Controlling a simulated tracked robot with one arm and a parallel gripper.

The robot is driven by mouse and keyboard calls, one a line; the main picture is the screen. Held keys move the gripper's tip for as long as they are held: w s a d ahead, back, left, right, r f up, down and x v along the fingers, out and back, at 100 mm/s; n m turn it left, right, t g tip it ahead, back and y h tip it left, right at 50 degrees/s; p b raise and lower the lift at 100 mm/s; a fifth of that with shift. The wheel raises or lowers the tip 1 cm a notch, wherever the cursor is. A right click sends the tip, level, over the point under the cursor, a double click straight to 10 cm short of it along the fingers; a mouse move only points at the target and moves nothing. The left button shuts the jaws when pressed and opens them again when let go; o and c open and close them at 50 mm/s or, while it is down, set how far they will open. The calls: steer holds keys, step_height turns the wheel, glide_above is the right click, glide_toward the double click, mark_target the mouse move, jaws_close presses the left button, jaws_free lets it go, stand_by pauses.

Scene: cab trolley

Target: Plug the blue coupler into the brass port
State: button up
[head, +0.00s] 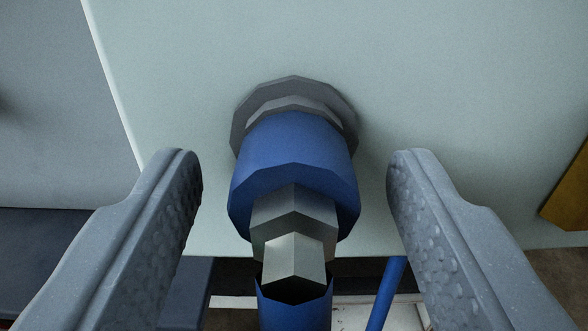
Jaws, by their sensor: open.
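The blue coupler (292,148) sits on a round grey fitting (243,120) on a pale green panel. Its near end has stepped grey metal parts (292,225), with a blue hose (295,305) below them. My gripper (295,165) is open, with one finger on each side of the coupler. A clear gap shows between each finger and the coupler. A brass-coloured faceted piece (568,195) shows at the right edge, cut off by the frame; I cannot tell whether it is the brass port.
The pale panel (440,70) fills most of the view and is bare around the fitting. Its lower edge runs behind my fingers. A grey surface (50,110) lies to the left. Another blue tube (388,290) slants below the panel, near a whitish object (402,313).

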mark_target(290, 287)
steer(key=shift+p, duration=0.35)
stand_by(0.3)
jaws_close()
steer(key=shift+s, duration=0.15)
steer(key=shift+s+d, duration=0.15)
steer(key=shift+s, duration=1.3)
steer(key=shift+s+d, duration=0.1)
steer(key=shift+s, duration=1.3)
